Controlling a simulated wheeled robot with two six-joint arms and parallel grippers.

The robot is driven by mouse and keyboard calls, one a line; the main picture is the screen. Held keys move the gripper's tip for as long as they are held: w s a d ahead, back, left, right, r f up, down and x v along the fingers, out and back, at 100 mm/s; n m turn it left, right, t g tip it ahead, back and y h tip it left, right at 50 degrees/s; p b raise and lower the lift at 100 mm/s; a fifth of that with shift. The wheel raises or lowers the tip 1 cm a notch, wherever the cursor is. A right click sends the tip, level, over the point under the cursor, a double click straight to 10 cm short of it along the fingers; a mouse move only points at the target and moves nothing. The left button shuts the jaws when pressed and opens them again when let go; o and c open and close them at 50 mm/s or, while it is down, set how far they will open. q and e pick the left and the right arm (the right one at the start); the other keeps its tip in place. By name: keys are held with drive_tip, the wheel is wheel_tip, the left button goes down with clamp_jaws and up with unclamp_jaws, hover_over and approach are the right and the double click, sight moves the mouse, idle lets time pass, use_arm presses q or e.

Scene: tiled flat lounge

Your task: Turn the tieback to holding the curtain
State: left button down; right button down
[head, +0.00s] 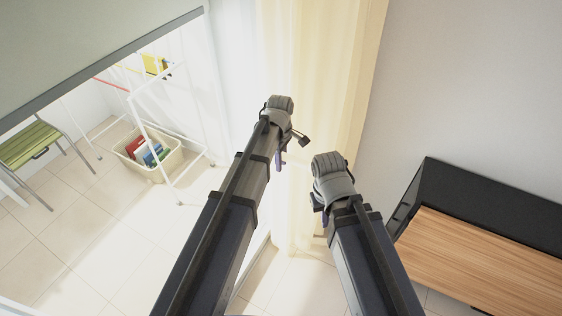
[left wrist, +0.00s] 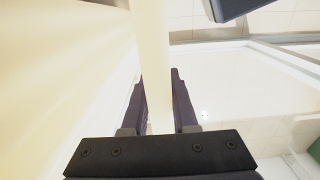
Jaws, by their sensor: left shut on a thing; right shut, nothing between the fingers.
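The pale yellow curtain (head: 325,70) hangs in long folds beside the window wall. My left gripper (head: 280,159) is in front of it, mostly hidden by its own wrist in the head view. In the left wrist view my left gripper (left wrist: 158,80) is shut on a straight cream strip, which looks like the tieback (left wrist: 152,45); the head view hides it. The curtain fills the left of that view (left wrist: 50,60). My right gripper (head: 323,214) is lower and to the right, near the curtain's lower part, shut and empty, its fingers mostly hidden.
A black cabinet with a wood front (head: 490,255) stands at the right by the wall. At the left are a white drying rack (head: 145,120), a cream bin (head: 160,172) with coloured items, and a green slatted chair (head: 30,142). Tiled floor shows between them.

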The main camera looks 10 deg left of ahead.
use_arm(q)
drive_tip(key=c, duration=0.7)
unclamp_jaws()
drive_tip(key=shift+r, duration=0.1)
wheel_tip(320, 180, up, 8)
drive_tip(key=p, duration=0.7)
drive_tip(key=shift+a+p, duration=0.1)
drive_tip(key=shift+p, duration=0.3)
